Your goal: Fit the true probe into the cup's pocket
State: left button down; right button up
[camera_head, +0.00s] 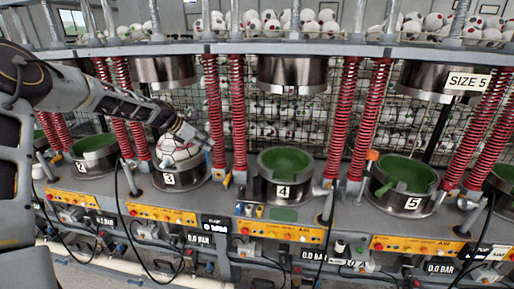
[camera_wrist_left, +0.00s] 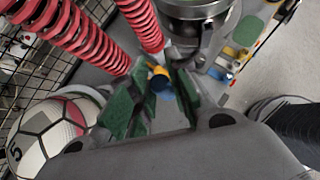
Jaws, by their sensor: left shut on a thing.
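My left gripper (camera_head: 208,144) reaches in from the left, beside the soccer ball (camera_head: 180,150) in cup 3 (camera_head: 180,180). In the left wrist view its green-padded fingers (camera_wrist_left: 160,90) are shut on a small blue piece (camera_wrist_left: 163,84); a yellow-orange part shows just beyond it. I cannot tell whether this piece is the true probe. Several small coloured pieces (camera_head: 248,211) stand in front of cup 4; they also show in the left wrist view (camera_wrist_left: 236,54). Cup 4 (camera_head: 285,190) is green inside and holds no ball. No pocket can be made out clearly. My right gripper is out of view.
Red springs (camera_head: 236,115) rise on both sides of the cups. Cup 5 (camera_head: 400,202) and cup 2 (camera_head: 93,165) hold no balls. A metal press head (camera_head: 292,72) hangs above cup 4. A green pad (camera_head: 284,215) lies at its front. Orange control panels (camera_head: 281,232) line the edge.

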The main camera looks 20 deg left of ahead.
pick_arm(q)
jog(key=w+d+r+m+h, duration=0.1)
jog(key=w+d+r+m, duration=0.15)
jog(key=d, duration=0.35)
jog(key=s+d+f+n, duration=0.1)
jog(key=s+d+f, duration=0.3)
jog(key=s+d, duration=0.1)
jog(key=shift+s+f, duration=0.4)
jog(key=shift+s, duration=0.3)
jog(key=shift+d+n, duration=0.1)
jog(key=shift+n, duration=0.25)
